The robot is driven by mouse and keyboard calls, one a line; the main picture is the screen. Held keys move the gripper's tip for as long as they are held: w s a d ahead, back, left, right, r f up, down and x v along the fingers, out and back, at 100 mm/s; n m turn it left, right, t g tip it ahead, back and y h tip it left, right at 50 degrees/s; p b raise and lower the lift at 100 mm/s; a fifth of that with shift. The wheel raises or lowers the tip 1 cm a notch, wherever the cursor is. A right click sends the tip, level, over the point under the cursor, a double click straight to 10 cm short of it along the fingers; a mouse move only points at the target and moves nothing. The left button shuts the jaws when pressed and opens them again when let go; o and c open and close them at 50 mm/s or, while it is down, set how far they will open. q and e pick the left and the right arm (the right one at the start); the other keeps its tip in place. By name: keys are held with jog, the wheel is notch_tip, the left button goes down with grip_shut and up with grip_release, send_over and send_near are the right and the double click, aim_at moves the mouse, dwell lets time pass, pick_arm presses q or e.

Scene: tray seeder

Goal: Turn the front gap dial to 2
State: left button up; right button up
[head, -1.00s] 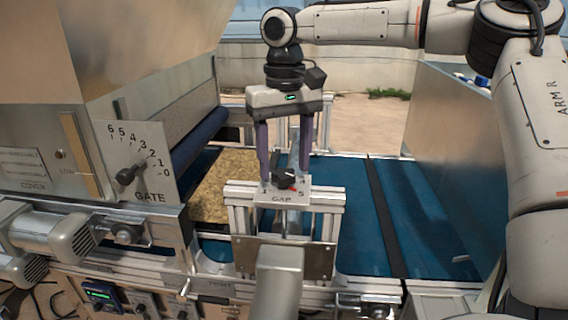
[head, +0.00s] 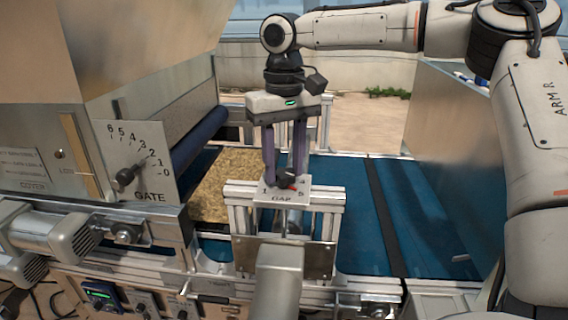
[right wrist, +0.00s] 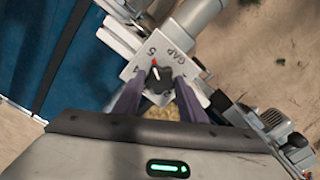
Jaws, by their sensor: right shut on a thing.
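The front gap dial is a black knob (head: 287,178) on a light plate marked GAP (head: 270,196), on top of a metal frame over the blue belt. It also shows in the right wrist view (right wrist: 158,77), with a red mark and a pale pointer line near the 5. My right gripper (head: 285,180) comes down from above and is shut on the knob, one purple finger on each side. In the right wrist view its fingers (right wrist: 157,84) flank the knob. My left gripper is not in view.
A gate plate (head: 137,165) with its own black pointer and a scale up to 6 stands to the left. The blue belt (head: 345,215) runs behind and right of the dial, with a brown filled tray (head: 212,190) on it. A metal panel (head: 440,140) stands at the right.

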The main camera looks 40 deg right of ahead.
jog(key=n, duration=0.4)
jog(key=shift+n, duration=0.3)
jog(key=n, duration=0.4)
jog(key=shift+n, duration=0.3)
jog(key=n, duration=0.4)
jog(key=shift+r+n, duration=0.1)
jog(key=shift+n, duration=0.2)
jog(key=n, duration=1.3)
jog(key=shift+w+n, duration=0.1)
jog(key=shift+n, duration=0.2)
jog(key=n, duration=0.4)
jog(key=shift+n, duration=2.1)
